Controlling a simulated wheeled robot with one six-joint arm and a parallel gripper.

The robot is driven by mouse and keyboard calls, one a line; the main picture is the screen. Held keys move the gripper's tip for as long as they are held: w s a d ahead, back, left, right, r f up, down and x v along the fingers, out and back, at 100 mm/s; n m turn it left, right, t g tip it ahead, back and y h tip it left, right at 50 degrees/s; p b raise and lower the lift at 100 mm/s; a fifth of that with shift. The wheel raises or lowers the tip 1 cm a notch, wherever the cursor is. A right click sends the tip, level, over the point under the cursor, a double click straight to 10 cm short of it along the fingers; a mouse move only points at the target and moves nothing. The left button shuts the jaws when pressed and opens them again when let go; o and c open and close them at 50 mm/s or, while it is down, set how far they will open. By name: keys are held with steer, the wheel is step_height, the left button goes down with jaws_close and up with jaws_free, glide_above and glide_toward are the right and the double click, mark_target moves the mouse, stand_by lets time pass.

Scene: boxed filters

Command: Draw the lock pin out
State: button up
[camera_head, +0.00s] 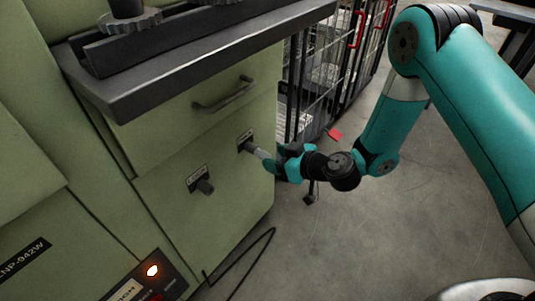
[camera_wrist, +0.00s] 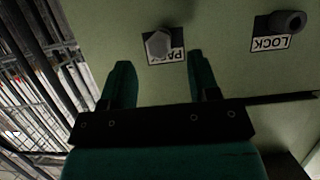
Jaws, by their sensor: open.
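A pale metal pin (camera_head: 262,154) sticks out of the right-hand fitting on the green cabinet front. In the wrist view its hexagonal end (camera_wrist: 157,43) sits by an upside-down label starting "PA", partly hidden. A dark round fitting (camera_head: 205,187) stands to its left; in the wrist view this fitting (camera_wrist: 288,22) is beside the label "LOCK". I cannot tell whether it is a knob or a socket. My gripper (camera_head: 274,160) is open and faces the pale pin. In the wrist view the gripper (camera_wrist: 161,62) has its fingertips spread to either side of the pin's line. No grip shows.
A drawer handle (camera_head: 224,94) and a dark overhanging worktop (camera_head: 200,62) are above the fittings. A wire cage (camera_head: 335,65) stands behind. A black cable (camera_head: 245,255) rises by the cabinet's foot. A lit control box (camera_head: 150,277) is at lower left. Floor to the right is mostly clear.

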mark_target(266, 154)
steer(key=shift+x, duration=2.1)
steer(key=shift+c, duration=0.5)
steer(key=c, duration=0.9)
steer(key=shift+s+d+b, duration=1)
steer(key=shift+d+b, duration=0.3)
steer(key=shift+b, duration=0.05)
steer(key=shift+s+d+b, duration=1)
steer(key=shift+d+b, duration=0.3)
steer(key=shift+c, duration=0.2)
steer(key=shift+d+f, duration=0.1)
